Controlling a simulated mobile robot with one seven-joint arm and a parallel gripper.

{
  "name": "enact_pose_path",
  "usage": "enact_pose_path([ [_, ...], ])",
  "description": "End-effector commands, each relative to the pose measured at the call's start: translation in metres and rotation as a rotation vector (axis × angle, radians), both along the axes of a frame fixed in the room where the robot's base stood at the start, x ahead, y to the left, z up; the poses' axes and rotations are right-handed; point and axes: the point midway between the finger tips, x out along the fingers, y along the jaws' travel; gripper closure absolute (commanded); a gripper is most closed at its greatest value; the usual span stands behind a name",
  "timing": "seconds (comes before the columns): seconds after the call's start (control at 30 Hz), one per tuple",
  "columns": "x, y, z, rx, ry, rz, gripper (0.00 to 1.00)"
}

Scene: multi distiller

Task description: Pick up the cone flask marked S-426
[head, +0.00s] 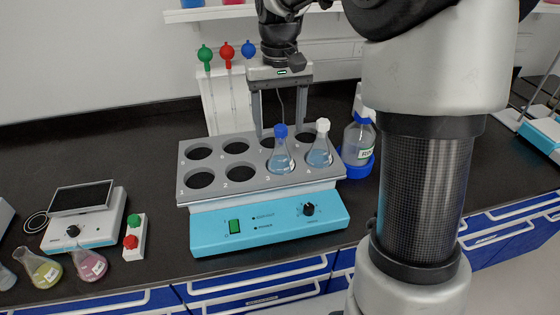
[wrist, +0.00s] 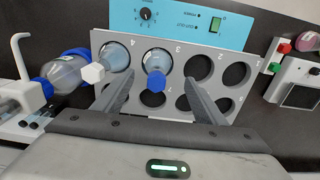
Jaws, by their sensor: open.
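Two cone flasks with pale blue liquid sit in the grey holed plate (head: 212,163) of the blue-fronted device. The blue-capped flask (head: 281,162) is in hole 3; it also shows in the wrist view (wrist: 157,62). The white-capped flask (head: 320,153) is in hole 4 and shows in the wrist view (wrist: 115,54). I cannot read a marking on either. My gripper (head: 281,130) is open and points down behind the blue-capped flask. In the wrist view its fingers (wrist: 159,82) lie either side of the blue cap, with nothing visibly gripped.
A large blue-capped bottle (head: 358,142) stands close right of the white-capped flask. A pipette stand (head: 222,100) is behind the plate. A scale (head: 82,200), a red-green button box (head: 134,240), and yellow (head: 44,270) and pink (head: 90,265) flasks are at left.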

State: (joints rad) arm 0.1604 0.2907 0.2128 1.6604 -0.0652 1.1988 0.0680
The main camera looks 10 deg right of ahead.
Motion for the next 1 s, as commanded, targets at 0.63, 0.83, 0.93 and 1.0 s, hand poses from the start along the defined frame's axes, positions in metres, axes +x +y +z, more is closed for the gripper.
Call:
enact_pose_path([
  [0.63, 0.006, -0.005, -0.078, 0.000, 0.001, 0.001, 0.35],
  [0.83, 0.006, -0.005, -0.084, 0.001, -0.002, 0.001, 0.35],
  [0.93, 0.006, -0.005, -0.084, 0.001, -0.002, 0.000, 0.35],
  [1.0, 0.006, -0.005, -0.084, 0.001, -0.001, 0.000, 0.42],
])
